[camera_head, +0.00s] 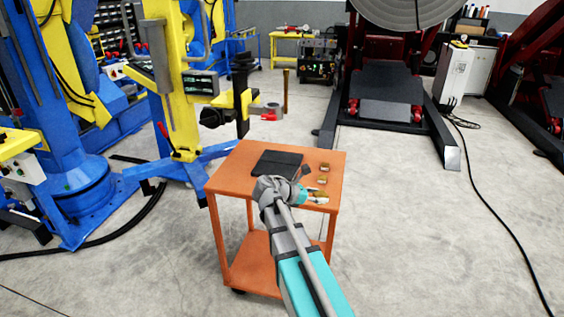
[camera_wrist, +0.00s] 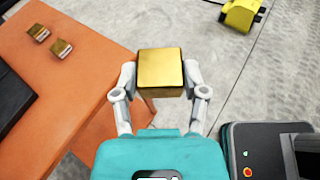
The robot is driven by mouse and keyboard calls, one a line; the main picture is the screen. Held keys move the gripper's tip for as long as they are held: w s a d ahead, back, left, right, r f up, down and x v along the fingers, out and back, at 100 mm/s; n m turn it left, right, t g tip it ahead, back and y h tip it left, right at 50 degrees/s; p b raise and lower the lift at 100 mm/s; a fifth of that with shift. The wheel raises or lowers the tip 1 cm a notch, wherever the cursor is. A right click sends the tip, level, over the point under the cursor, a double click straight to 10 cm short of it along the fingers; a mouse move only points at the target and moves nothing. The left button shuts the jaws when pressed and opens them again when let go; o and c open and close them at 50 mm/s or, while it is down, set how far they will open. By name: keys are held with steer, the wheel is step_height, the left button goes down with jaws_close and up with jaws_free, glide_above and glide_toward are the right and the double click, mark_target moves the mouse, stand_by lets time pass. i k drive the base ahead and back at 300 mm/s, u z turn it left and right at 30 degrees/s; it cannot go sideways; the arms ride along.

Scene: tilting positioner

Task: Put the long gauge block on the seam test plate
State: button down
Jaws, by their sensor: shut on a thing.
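My gripper (camera_wrist: 162,84) is shut on a shiny gold block (camera_wrist: 160,66), with one finger on each side. It looks like the long gauge block, but its length runs away from the wrist view and cannot be judged. In the wrist view it is beyond the orange cart top's edge, over the floor. In the head view my gripper (camera_head: 312,194) is at the cart's near right corner. The dark flat plate, which appears to be the seam test plate (camera_head: 277,163), lies on the cart top, left of and beyond my gripper. Its edge shows in the wrist view (camera_wrist: 12,95).
Two small gold blocks (camera_wrist: 38,33) (camera_wrist: 62,49) stand on the orange cart (camera_head: 231,170), right of the plate in the head view. A blue and yellow machine (camera_head: 175,90) stands behind left. A dark red positioner (camera_head: 385,80) stands behind right. Open floor lies right.

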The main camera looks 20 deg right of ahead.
mark_target(284, 164)
steer(key=z, duration=0.05)
steer(key=i, duration=0.9)
steer(key=u, duration=0.1)
